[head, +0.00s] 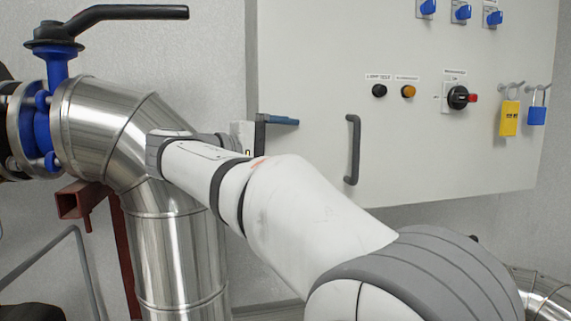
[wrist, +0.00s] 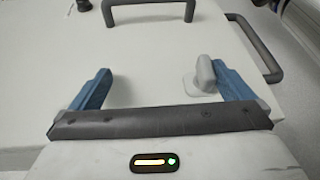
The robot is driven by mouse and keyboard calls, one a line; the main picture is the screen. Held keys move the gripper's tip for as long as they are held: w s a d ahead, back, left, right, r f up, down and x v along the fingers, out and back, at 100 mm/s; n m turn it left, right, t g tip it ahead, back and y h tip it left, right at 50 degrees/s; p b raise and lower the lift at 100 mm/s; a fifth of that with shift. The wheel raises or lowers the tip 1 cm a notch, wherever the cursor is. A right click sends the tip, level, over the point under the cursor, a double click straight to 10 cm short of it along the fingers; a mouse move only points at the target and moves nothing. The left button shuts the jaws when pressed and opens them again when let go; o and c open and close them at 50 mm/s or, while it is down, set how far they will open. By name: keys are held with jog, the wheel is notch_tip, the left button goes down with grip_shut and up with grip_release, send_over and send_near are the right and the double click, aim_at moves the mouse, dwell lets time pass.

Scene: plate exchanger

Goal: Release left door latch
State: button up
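In the wrist view a light grey latch (wrist: 204,75) sits on a small plate on the white cabinet face. My gripper (wrist: 162,85) is open, with its two blue fingers wide apart. The latch lies between the fingers, right beside the inner side of the right finger; I cannot tell if they touch. The left finger is well away from it. In the head view one blue finger of my gripper (head: 282,120) shows at the left part of the white cabinet (head: 420,160). The latch is hidden there behind my gripper and arm.
A dark handle (head: 353,150) stands out from the cabinet face, right of my gripper. A steel pipe (head: 180,230) and a blue valve (head: 57,70) with a black lever are close on the left. Switches and padlocks (head: 510,117) are on the right.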

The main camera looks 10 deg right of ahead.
jog(key=shift+t+h, duration=0.5)
jog(key=shift+h, duration=0.1)
jog(key=r, duration=0.6)
jog(key=shift+s+d, duration=0.15)
jog(key=shift+s, duration=0.1)
jog(key=shift+g+y, duration=0.4)
jog(key=shift+y, duration=0.5)
jog(key=f, duration=0.4)
jog(key=shift+w+a+f, duration=0.2)
jog(key=shift+a+f, duration=0.1)
jog(key=shift+a, duration=0.05)
jog(key=shift+s+a, duration=0.15)
jog(key=shift+a, duration=0.5)
jog(key=shift+s+p+v, duration=0.2)
jog(key=shift+p+v, duration=0.15)
jog(key=shift+v, duration=0.65)
jog(key=c, duration=1.1)
jog(key=shift+o, duration=0.2)
jog(key=shift+s, duration=0.2)
jog(key=shift+f+p+v, duration=0.2)
jog(key=shift+p+v, duration=0.2)
jog(key=shift+v, duration=1)
jog(key=shift+f+p+v, duration=0.2)
jog(key=shift+p+v, duration=0.2)
jog(key=shift+v, duration=1)
